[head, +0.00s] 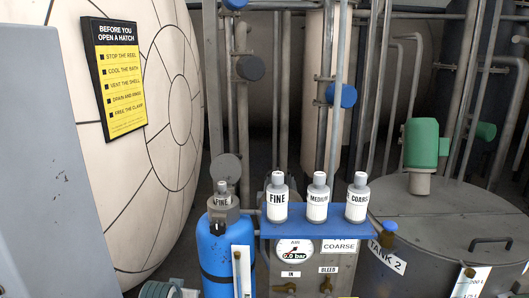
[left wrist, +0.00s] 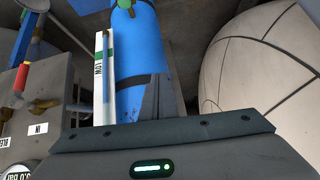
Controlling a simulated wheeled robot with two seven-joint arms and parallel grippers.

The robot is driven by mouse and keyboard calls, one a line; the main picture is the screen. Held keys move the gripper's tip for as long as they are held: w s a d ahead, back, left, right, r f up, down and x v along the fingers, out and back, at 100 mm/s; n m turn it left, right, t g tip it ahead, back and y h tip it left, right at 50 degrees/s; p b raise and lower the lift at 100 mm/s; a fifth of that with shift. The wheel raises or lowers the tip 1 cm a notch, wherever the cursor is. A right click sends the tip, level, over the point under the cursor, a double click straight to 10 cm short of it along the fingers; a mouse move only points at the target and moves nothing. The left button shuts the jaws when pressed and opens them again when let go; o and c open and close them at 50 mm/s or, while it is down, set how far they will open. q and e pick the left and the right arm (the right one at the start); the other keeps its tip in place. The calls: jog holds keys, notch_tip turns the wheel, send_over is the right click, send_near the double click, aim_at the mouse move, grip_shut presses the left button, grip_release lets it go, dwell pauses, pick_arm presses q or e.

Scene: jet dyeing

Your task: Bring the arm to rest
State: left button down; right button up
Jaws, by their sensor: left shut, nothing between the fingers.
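My left gripper (left wrist: 158,95) shows in the left wrist view, with its fingers shut together and nothing between them. Behind the fingers is the blue cylinder (left wrist: 140,62), with a white strip marked LOW (left wrist: 99,85) beside it. I cannot tell whether the fingers touch the cylinder. In the head view neither gripper shows. There the blue cylinder (head: 214,262) stands at the lower middle, with a small bottle marked FINE on its top (head: 222,200). My right gripper is in neither view.
Bottles marked FINE (head: 277,199), MEDIUM (head: 317,200) and COARSE (head: 358,200) stand on a blue shelf (head: 300,231) above a pressure gauge (head: 295,252). Tank 2 (head: 430,215) is at right. A large pale round vessel (head: 165,170) with a yellow-black sign (head: 120,80) fills the left. Pipes run behind.

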pick_arm(q)
jog(key=s+f+g, duration=0.1)
jog(key=s+f, duration=0.4)
jog(key=s, duration=0.7)
jog(key=s+f+g, duration=0.2)
jog(key=s+f, duration=0.3)
jog(key=s, duration=0.8)
jog(key=s+d+m+g, duration=0.1)
jog(key=s+g, duration=0.1)
jog(key=s, duration=1.9)
notch_tip(320, 180, down, 29)
jog(key=s+g+b, duration=0.1)
jog(key=s+b, duration=0.1)
jog(key=s+a+f+g+b, duration=0.1)
jog(key=s+a+f, duration=0.1)
jog(key=s+f, duration=1.6)
jog(key=shift+a+f+g+b, duration=0.3)
jog(key=shift+f, duration=0.65)
